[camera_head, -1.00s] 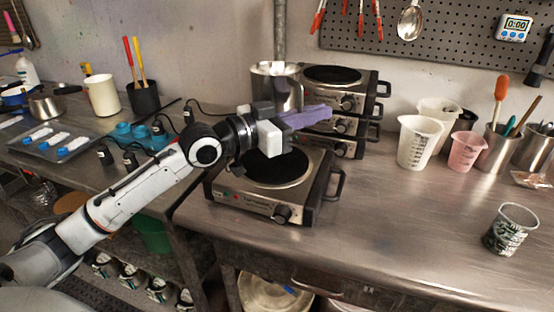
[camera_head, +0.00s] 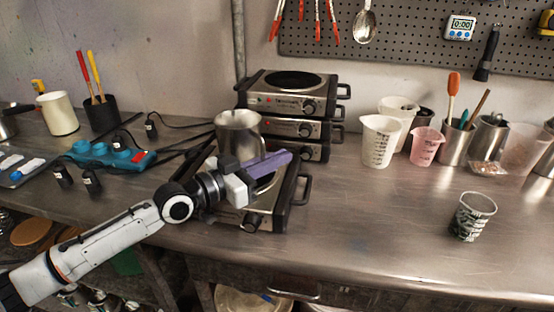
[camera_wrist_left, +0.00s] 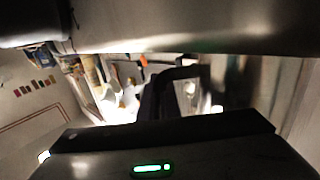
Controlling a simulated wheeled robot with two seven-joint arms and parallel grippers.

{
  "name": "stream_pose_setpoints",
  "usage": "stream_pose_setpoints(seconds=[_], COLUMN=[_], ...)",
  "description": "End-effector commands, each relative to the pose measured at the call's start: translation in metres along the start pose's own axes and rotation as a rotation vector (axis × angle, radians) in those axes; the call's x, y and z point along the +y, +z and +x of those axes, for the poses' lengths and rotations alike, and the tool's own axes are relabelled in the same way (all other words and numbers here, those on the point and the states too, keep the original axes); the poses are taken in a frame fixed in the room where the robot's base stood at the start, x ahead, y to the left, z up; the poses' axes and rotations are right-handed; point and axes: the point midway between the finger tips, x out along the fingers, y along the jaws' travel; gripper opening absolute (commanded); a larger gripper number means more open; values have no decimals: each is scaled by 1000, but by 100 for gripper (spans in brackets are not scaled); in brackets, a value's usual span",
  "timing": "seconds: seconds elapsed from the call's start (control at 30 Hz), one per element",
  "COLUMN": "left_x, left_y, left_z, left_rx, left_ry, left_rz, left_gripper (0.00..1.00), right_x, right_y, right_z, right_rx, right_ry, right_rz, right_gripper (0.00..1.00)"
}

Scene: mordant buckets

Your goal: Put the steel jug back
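The steel jug (camera_head: 238,136) stands upright over the rear of the front hot plate (camera_head: 292,205) in the head view. My left gripper (camera_head: 248,180) is at the near side of the jug and appears shut on it, though the grip itself is hidden. A purple bar (camera_head: 270,163) sticks out to the right at the gripper, across the front of the jug. The jug's base is hidden, so I cannot tell whether it touches the plate. The wrist view shows a blurred steel surface (camera_wrist_left: 180,22) close to the gripper. My right gripper is not in view.
Stacked hot plates (camera_head: 290,100) stand behind at the right. Plastic beakers (camera_head: 380,142) and a steel utensil pot (camera_head: 455,143) are farther right, with a patterned cup (camera_head: 472,215) in front. A blue moulded holder (camera_head: 110,155) lies left. The right-centre bench is clear.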

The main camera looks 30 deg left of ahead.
Motion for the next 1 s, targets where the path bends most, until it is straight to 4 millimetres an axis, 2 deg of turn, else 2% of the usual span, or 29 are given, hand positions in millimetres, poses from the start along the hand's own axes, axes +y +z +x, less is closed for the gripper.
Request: stream_pose_setpoints(seconds=[0.03, 0.27, 0.3, 0.4, 0.77, 1.0], left_x=[0, 0, 0, 0, 0, 2], left_y=[-4, -1, 2, 2, 4, 5], left_z=[0, 0, 0, 0, 0, -30], left_rx=[8, 7, 0, 0, 0, -5], left_ry=[-1, 0, 0, 0, 0, 2], left_rz=[6, 5, 0, 0, -1, 0], left_gripper=[0, 0, 8, 22, 22, 22], right_x=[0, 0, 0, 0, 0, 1], right_y=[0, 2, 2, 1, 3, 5], right_z=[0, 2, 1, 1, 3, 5], right_rx=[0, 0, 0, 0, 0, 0], right_ry=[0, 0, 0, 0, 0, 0], right_rz=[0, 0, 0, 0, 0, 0], right_gripper=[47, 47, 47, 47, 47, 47])
